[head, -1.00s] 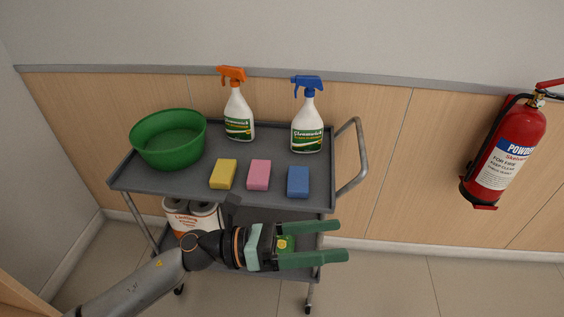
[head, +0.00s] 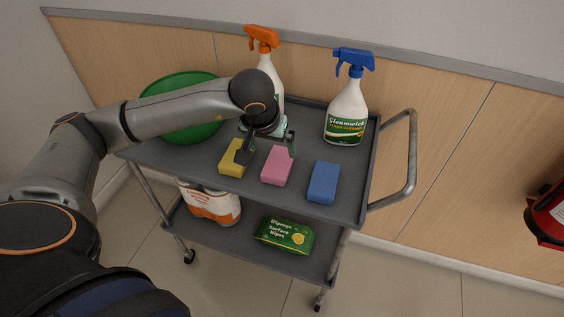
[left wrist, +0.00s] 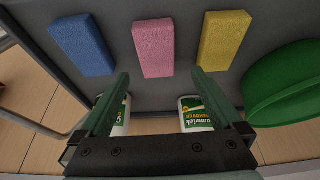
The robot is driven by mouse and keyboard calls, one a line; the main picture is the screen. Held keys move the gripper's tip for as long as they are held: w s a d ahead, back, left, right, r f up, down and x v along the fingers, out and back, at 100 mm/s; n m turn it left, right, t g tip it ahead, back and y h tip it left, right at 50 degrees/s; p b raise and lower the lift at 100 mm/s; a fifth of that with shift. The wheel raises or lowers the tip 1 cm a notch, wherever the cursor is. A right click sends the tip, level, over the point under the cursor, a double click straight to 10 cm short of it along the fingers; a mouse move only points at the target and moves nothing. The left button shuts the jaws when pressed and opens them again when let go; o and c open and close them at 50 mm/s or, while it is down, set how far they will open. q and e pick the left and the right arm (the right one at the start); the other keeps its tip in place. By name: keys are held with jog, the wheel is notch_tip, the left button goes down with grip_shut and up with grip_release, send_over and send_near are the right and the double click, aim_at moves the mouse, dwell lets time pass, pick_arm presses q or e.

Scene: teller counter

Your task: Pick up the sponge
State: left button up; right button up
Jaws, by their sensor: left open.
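Three sponges lie in a row on the upper shelf of the grey cart: a yellow sponge (head: 233,160), a pink sponge (head: 277,167) and a blue sponge (head: 323,183). My left gripper (head: 267,157) is open and empty above the shelf, over the yellow and pink sponges. Part of the yellow sponge is hidden behind a finger. In the left wrist view, the pink sponge (left wrist: 154,47) lies between and beyond the open fingertips (left wrist: 160,73), with the blue sponge (left wrist: 81,45) to the left and the yellow sponge (left wrist: 224,40) to the right. My right gripper is not seen.
A green bowl (head: 190,130) and two spray bottles, orange-topped (head: 263,42) and blue-topped (head: 346,115), stand behind the sponges. The cart handle (head: 411,160) is at the right.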

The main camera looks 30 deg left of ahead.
aim_at(279, 160)
pick_arm(q)
jog(key=shift+d+x, duration=0.15)
jog(key=shift+x, duration=2.05)
jog(key=shift+d+x, duration=0.1)
jog(key=shift+x, duration=2.05)
jog(key=shift+w+f, duration=0.1)
jog(key=shift+f, duration=0.05)
jog(key=shift+c, duration=0.2)
jog(key=c, duration=1.1)
jog(key=shift+c, duration=0.2)
